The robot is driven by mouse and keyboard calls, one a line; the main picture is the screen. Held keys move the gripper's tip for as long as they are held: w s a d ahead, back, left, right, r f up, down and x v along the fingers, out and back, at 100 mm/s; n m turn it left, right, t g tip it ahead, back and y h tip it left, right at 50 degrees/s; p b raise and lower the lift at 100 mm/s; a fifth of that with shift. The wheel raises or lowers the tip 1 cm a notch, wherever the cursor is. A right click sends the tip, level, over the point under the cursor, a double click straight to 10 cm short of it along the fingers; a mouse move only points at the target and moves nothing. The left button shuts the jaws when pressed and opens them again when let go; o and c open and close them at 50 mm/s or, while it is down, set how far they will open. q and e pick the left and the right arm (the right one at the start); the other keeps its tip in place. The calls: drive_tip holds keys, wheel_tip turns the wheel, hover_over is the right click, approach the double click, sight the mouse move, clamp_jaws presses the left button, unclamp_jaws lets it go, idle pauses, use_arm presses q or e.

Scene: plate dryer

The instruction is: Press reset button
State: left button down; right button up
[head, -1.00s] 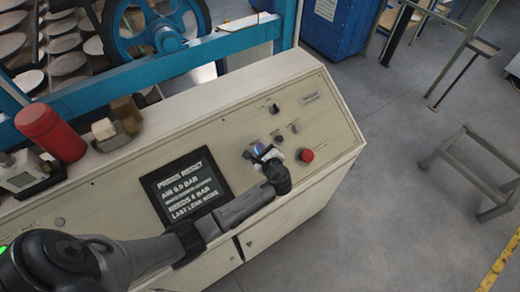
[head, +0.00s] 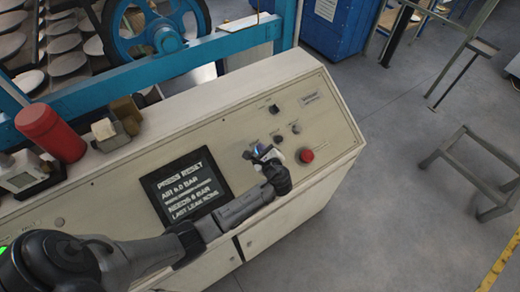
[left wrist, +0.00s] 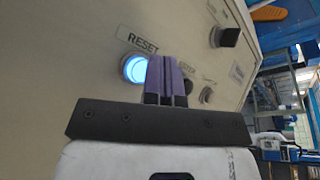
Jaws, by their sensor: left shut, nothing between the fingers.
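The reset button (left wrist: 135,69) is a round button glowing blue-white under a "RESET" label (left wrist: 143,45) on the cream control panel (head: 225,140). In the head view, my left gripper (head: 259,153) is at the panel and mostly covers the button; a bluish glow shows by its tip. In the left wrist view, the purple fingers of my left gripper (left wrist: 166,66) are shut together and empty. They overlap the button's right edge in the picture. I cannot tell whether the tips touch the button or the panel. My right gripper is not in view.
A red mushroom button (head: 306,156) is right of the gripper, and a black switch (head: 274,108) is above it. A red cylinder (head: 51,132) stands on the console's left. Grey floor is at right.

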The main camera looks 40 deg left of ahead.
use_arm(q)
drive_tip(key=shift+a+f, duration=0.1)
drive_tip(key=shift+f, duration=0.05)
idle(0.6)
drive_tip(key=shift+a+f, duration=0.1)
drive_tip(key=shift+f, duration=0.1)
idle(0.6)
drive_tip(key=shift+w+a+f, duration=0.1)
drive_tip(key=shift+a+f, duration=0.15)
drive_tip(key=shift+f, duration=0.15)
drive_tip(key=shift+d+r, duration=0.1)
drive_tip(key=shift+r, duration=0.05)
idle(0.5)
drive_tip(key=shift+d+r+p, duration=0.25)
drive_tip(key=shift+r+p, duration=0.25)
drive_tip(key=shift+p, duration=0.15)
drive_tip(key=shift+d+r, duration=0.1)
